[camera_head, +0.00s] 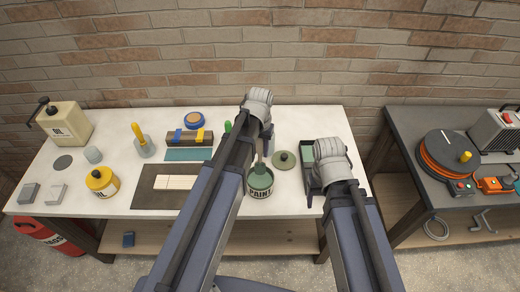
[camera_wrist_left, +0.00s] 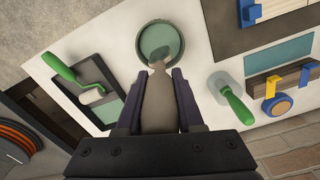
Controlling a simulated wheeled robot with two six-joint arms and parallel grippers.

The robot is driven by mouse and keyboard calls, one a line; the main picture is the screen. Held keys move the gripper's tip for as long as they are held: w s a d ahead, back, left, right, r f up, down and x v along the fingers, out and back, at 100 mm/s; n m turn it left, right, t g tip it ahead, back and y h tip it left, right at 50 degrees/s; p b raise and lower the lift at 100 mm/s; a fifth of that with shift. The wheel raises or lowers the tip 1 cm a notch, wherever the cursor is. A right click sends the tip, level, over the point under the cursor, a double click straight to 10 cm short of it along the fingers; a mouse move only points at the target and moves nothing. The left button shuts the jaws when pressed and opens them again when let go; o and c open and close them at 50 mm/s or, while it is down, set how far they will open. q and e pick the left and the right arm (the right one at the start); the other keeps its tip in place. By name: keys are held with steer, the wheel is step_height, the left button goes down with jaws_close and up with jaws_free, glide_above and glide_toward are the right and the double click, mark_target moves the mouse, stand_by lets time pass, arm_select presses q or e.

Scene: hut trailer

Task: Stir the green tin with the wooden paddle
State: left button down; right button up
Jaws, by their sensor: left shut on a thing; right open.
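The green tin (camera_head: 260,187), labelled PAINT, stands upright near the table's front edge. In the left wrist view the tin (camera_wrist_left: 143,31) shows its open top with green inside. My left gripper (camera_wrist_left: 160,78) is shut on the wooden paddle (camera_wrist_left: 158,102), whose narrow end points at the tin's opening and overlaps it. In the head view the paddle (camera_head: 261,159) comes down over the tin's mouth; how deep its tip reaches is unclear. My right gripper (camera_head: 316,192) is open, over the roller tray to the right of the tin, its fingers partly hidden.
The roller tray (camera_wrist_left: 78,72) holds a green-handled roller (camera_wrist_left: 65,70). A dark bench (camera_head: 405,130) stands right.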

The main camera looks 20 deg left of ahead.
mark_target(260, 140)
arm_select(q)
steer(key=shift+r, duration=0.1)
step_height(260, 140, up, 5)
steer(key=p, duration=0.5)
stand_by(0.3)
